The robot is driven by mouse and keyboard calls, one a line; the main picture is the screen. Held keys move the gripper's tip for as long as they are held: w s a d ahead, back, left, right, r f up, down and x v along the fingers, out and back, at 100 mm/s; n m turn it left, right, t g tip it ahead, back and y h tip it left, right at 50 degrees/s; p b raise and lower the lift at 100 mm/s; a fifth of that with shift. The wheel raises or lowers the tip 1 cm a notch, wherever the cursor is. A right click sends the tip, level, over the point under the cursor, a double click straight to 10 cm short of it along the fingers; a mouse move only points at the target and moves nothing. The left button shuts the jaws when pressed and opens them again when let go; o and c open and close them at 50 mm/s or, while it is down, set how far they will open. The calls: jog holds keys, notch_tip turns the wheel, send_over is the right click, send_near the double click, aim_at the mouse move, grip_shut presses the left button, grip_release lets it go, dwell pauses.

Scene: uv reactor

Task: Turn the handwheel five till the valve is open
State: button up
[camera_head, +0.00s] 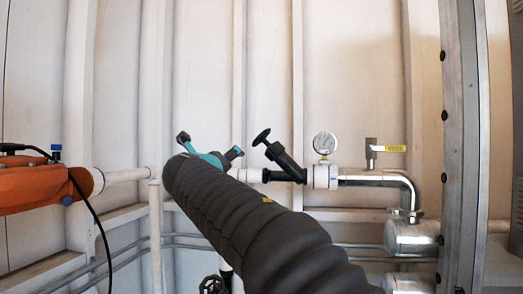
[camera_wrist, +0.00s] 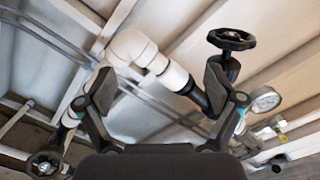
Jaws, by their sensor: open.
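A black handwheel (camera_head: 262,136) sits on a slanted black valve body (camera_head: 285,160) in the white pipe line. It also shows at upper right in the wrist view (camera_wrist: 232,39), beyond the right finger. A second black handwheel (camera_wrist: 45,165) is at lower left there, and partly visible low in the head view (camera_head: 212,285). No number is readable on either wheel, so I cannot tell which is five. My gripper (camera_head: 208,150) is open and empty, left of the slanted valve; its fingers (camera_wrist: 160,92) stand wide apart with no wheel between them. My dark arm hides part of the pipe.
A pressure gauge (camera_head: 325,143) and a yellow-handled valve (camera_head: 388,148) sit on the line to the right. An orange unit (camera_head: 38,188) with a black cable is at left. A grey metal post (camera_head: 459,150) stands at right. White ribbed wall is behind.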

jog(key=a+f+m+h, duration=0.1)
jog(key=f+m, duration=0.1)
jog(key=m, duration=0.3)
jog(key=n+h+b, duration=0.2)
jog(key=n+h, duration=0.6)
jog(key=n, duration=2.7)
send_near(261, 143)
jog(key=p+x, duration=0.4)
jog(key=x, duration=0.7)
jog(key=shift+w+d+r, duration=0.1)
jog(key=shift+w+d, duration=0.05)
jog(key=shift+w, duration=0.05)
jog(key=c, duration=1)
